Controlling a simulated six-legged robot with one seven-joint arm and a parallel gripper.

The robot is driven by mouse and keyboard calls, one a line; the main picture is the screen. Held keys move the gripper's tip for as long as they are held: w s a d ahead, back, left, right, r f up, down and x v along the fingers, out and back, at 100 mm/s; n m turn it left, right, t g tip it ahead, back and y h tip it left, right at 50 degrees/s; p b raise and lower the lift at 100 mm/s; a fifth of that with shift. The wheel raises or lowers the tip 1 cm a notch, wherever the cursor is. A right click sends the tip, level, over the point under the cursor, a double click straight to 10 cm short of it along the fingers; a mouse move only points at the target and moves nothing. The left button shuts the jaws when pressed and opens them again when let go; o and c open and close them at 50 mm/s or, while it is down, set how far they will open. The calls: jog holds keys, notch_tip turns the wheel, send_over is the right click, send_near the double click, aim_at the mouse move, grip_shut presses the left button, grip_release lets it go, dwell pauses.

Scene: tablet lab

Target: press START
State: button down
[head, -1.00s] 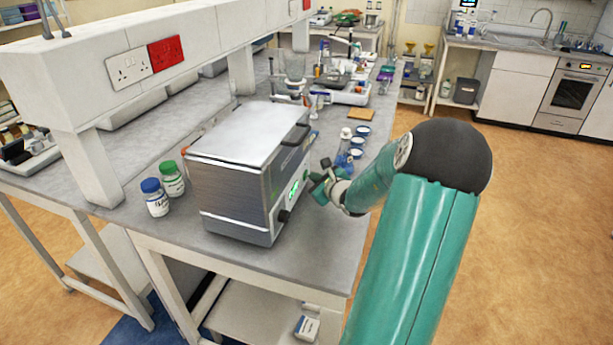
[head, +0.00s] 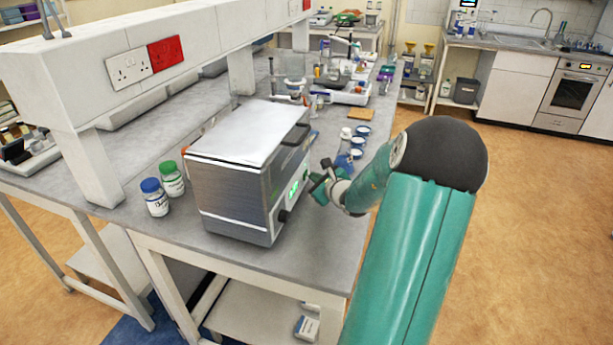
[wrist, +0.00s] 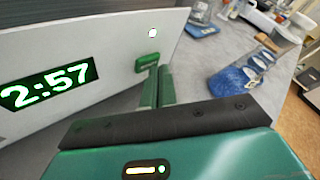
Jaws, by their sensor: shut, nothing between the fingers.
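A silver box-shaped bath (head: 235,190) with a white lid stands on the grey bench. Its front panel (wrist: 110,35) has a green display (wrist: 50,85) reading 2:57 and a small green button (wrist: 148,62), whose label I cannot read. A white lit dot (wrist: 152,33) is above the button. My gripper (wrist: 158,75) is shut and empty, with its green fingertips right at the button's lower edge. I cannot tell whether they touch it. In the head view my gripper (head: 321,184) is just right of the front panel, beside the display. A black knob (head: 283,216) is lower on the panel.
Blue-lidded (head: 154,197) and green-lidded (head: 172,179) bottles stand left of the bath. A blue rack (wrist: 238,80) with white, blue-rimmed vessels is beyond my gripper. More glassware is farther along the bench. Open floor (head: 530,220) lies to the right.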

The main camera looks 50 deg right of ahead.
jog(key=shift+s+d, duration=0.2)
jog(key=shift+s, duration=0.2)
jog(key=shift+s, duration=0.1)
jog(key=shift+s+d, duration=0.35)
jog(key=shift+s, duration=0.4)
jog(key=shift+s+d, duration=0.3)
jog(key=shift+s, duration=0.4)
jog(key=shift+s+d, duration=0.35)
jog(key=shift+s, duration=0.4)
jog(key=shift+a, duration=0.1)
